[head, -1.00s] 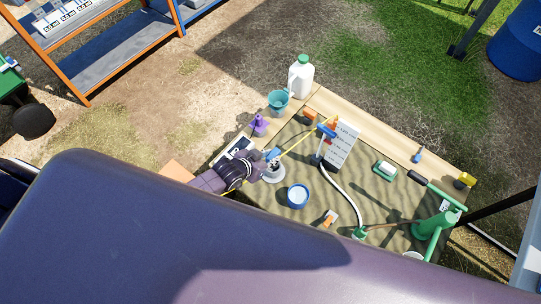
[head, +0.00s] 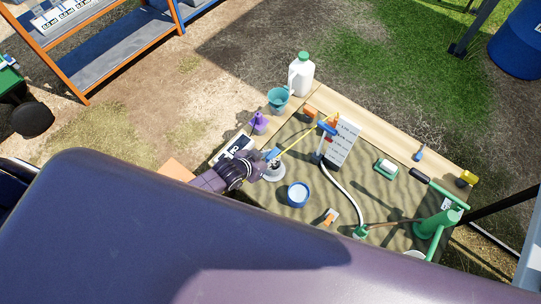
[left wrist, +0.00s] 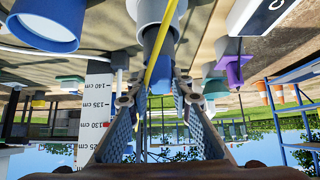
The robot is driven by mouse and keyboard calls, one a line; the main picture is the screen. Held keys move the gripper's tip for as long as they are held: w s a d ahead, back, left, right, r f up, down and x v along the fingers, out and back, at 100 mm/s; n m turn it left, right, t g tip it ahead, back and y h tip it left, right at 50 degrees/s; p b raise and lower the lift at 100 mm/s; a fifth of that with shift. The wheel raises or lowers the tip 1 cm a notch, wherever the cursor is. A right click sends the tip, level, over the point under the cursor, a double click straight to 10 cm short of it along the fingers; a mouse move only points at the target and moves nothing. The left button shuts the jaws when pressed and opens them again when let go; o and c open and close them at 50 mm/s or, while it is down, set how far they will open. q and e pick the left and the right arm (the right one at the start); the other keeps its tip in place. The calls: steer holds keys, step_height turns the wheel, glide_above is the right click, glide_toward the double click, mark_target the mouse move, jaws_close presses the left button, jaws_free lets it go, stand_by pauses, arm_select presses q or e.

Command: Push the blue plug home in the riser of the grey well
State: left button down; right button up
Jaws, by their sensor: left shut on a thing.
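The grey well (head: 275,173) stands at the left part of the mat-covered table, partly hidden by my left gripper. In the left wrist view, which is upside down, its grey riser (left wrist: 158,40) points between my fingers. My left gripper (head: 268,158) is at the top of the riser, and in the left wrist view (left wrist: 158,98) its fingers are shut on the blue plug (left wrist: 157,82). The plug is in line with the riser end. How deep it sits is hard to tell. A yellow strip (left wrist: 160,60) crosses in front of the riser. My right gripper is not in view.
A blue-rimmed white bucket (head: 298,195) stands close to the well. A purple cone-shaped thing (head: 258,122), a teal jug (head: 278,99) and a white bottle (head: 301,76) stand behind. A white scale board (head: 341,143) and a green pump (head: 437,225) are to the right.

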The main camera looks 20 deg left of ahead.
arm_select(q)
steer(key=shift+f+b, duration=1.15)
steer(key=shift+f, duration=0.4)
steer(key=shift+f, duration=0.3)
steer(key=shift+f+b, duration=0.25)
steer(key=shift+b, duration=0.2)
steer(key=shift+f, duration=0.25)
steer(key=shift+s, duration=0.1)
